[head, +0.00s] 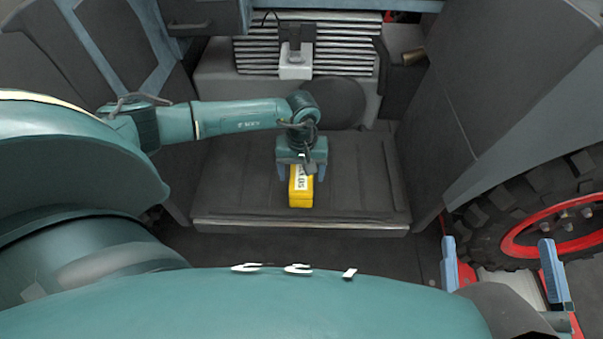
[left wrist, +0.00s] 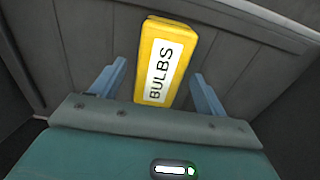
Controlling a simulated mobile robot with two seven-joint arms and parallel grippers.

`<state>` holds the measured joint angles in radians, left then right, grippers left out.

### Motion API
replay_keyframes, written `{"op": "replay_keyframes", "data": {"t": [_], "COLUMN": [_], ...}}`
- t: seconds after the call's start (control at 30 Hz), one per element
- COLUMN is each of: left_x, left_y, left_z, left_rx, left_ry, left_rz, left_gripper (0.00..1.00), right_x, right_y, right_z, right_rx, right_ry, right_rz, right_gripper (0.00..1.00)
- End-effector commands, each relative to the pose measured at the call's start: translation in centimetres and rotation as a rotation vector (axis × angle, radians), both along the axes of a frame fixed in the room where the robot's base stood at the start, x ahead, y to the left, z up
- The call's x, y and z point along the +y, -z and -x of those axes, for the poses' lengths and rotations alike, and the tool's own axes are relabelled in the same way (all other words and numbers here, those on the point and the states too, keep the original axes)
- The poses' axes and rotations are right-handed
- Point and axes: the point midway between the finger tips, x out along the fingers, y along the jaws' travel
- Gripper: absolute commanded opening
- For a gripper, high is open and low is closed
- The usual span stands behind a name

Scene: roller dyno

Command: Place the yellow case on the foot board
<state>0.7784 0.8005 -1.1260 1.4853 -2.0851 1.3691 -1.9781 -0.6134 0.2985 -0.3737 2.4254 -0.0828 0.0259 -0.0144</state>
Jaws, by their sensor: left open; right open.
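The yellow case (head: 301,193) is on the dark foot board (head: 240,195) near its front edge, in the middle. In the left wrist view the case (left wrist: 181,41) shows a white label reading BULBS, and the ribbed foot board (left wrist: 243,75) lies beneath it. My left gripper (head: 301,175) is above the case, with its blue fingers apart on either side. In the left wrist view gaps show between the case and both fingers of the left gripper (left wrist: 157,85). My right gripper (head: 503,262) is open and empty at the lower right, near the wheel.
A large black tyre with a red rim (head: 560,230) stands at the right. A ribbed grey unit (head: 335,45) and a round dark disc (head: 335,103) are behind the foot board. Dark side panels (head: 480,90) flank it. Bare board lies left and right of the case.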

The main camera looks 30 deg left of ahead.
Motion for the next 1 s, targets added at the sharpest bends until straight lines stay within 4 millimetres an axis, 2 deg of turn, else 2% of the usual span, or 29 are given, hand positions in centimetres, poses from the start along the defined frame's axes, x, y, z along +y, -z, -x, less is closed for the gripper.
{"op": "replay_keyframes", "data": {"t": [0.03, 0.2, 0.4, 0.6, 1.0], "left_x": [0.0, 0.0, 0.0, 0.0, 0.0], "left_y": [-1.6, -5.5, -8.9, -10.3, -10.3], "left_z": [-0.1, -0.1, -0.1, 0.0, 0.0], "left_rx": [-0.004, -0.004, -0.004, -0.002, -0.002], "left_ry": [0.000, 0.001, 0.000, 0.000, -0.001], "left_rz": [0.000, 0.000, 0.000, 0.000, -0.001], "left_gripper": [0.74, 0.74, 0.74, 0.74, 0.74], "right_x": [0.0, -0.3, -0.7, -0.8, -0.7], "right_y": [-0.3, -0.4, 0.2, 0.5, 0.7], "right_z": [-0.1, 0.0, 0.2, 0.2, 0.4], "right_rx": [0.001, -0.003, 0.009, 0.015, 0.020], "right_ry": [0.003, 0.017, 0.035, 0.039, 0.041], "right_rz": [0.013, 0.052, 0.085, 0.097, 0.096], "right_gripper": [1.00, 1.00, 1.00, 1.00, 1.00]}}
